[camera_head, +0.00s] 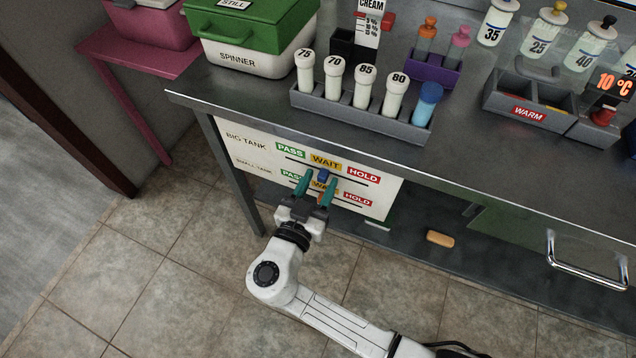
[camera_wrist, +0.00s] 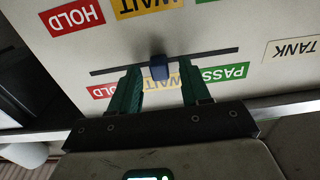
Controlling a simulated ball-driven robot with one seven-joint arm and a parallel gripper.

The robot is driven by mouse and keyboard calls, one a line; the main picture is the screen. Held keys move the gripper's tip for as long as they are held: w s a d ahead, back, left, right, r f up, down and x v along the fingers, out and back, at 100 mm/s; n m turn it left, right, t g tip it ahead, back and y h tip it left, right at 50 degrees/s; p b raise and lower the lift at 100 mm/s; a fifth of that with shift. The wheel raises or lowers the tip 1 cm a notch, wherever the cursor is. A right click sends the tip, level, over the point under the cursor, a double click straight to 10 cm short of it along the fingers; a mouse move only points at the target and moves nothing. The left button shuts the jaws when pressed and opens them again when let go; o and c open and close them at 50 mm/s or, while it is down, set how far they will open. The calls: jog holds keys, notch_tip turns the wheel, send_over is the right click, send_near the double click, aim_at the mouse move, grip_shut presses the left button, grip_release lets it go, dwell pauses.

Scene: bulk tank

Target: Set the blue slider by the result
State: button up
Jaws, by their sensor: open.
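The blue slider (camera_head: 323,174) sits on the upper slot of the white panel (camera_head: 255,178), under the yellow WAIT label of the BIG TANK row. In the wrist view, upside down, the slider (camera_wrist: 158,66) is near the slot's middle, between green PASS (camera_wrist: 222,75) and red HOLD (camera_wrist: 100,91). My gripper (camera_head: 317,180) is open. Its green fingers (camera_wrist: 158,75) stand either side of the slider, with visible gaps at both sides in the wrist view. A SMALL TANK row with its own labels lies below, partly hidden by my fingers.
A drawer handle (camera_head: 585,271) protrudes right.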

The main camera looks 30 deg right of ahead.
aim_at(364, 184)
jog(key=shift+c, duration=0.5)
grip_shut()
jog(key=s+d, duration=0.1)
jog(key=s, duration=0.1)
jog(key=s+d+b, duration=0.1)
jog(key=s+d, duration=0.3)
jog(key=s, duration=0.1)
jog(key=shift+b, duration=0.35)
jog(key=shift+o, duration=0.5)
grip_release()
